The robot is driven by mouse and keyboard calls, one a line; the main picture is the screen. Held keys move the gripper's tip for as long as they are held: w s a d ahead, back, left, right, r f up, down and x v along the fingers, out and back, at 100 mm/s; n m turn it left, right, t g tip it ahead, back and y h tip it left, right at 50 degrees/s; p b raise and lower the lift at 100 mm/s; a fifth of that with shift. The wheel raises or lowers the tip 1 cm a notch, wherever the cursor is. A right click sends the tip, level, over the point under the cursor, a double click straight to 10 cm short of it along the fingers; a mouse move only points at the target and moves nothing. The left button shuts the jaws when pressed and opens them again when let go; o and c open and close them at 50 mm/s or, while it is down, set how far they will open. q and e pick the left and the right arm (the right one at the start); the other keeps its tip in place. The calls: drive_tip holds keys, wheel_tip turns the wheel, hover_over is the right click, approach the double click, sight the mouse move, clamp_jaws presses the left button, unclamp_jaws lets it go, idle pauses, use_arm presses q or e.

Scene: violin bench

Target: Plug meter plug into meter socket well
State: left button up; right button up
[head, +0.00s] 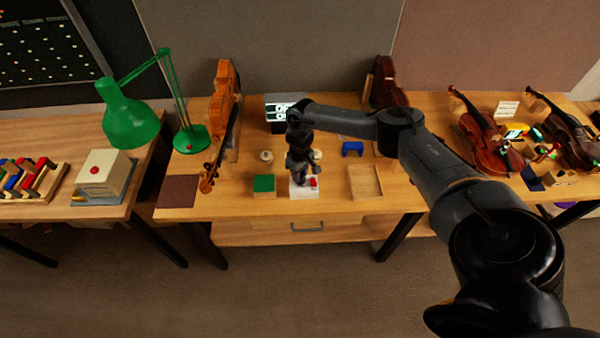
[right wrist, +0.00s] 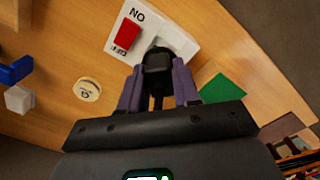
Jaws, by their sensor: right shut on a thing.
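My right gripper (head: 301,172) reaches down over the middle of the bench. In the right wrist view its two purple-grey fingers (right wrist: 158,78) are shut on a black plug (right wrist: 157,60). The plug is over or at a white block (right wrist: 180,38) with a red rocker switch (right wrist: 127,34) and the marking "ON". In the head view this block (head: 296,193) lies under the gripper, its red switch (head: 313,182) just to the right. The socket well is hidden behind the plug, so I cannot tell whether the plug is inside it. My left gripper is out of view.
A green pad block (head: 264,184) sits left of the white block, a wooden tray (head: 366,182) right. A meter-like box with a lit display (head: 283,112) stands behind. A blue holder (head: 352,148), a green lamp (head: 130,118) and violins (head: 485,145) stand around.

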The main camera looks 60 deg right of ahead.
idle(0.4)
drive_tip(key=shift+p, duration=0.4)
drive_tip(key=shift+f+b, duration=0.3)
drive_tip(key=shift+f, duration=0.1)
idle(0.6)
drive_tip(key=shift+f+b, duration=0.55)
drive_tip(key=shift+f, duration=0.4)
drive_tip(key=o, duration=1.1)
drive_tip(key=shift+c, duration=0.2)
drive_tip(key=shift+r, duration=0.1)
drive_tip(key=shift+r, duration=0.55)
wheel_tip(320, 180, up, 10)
drive_tip(key=shift+f, duration=0.15)
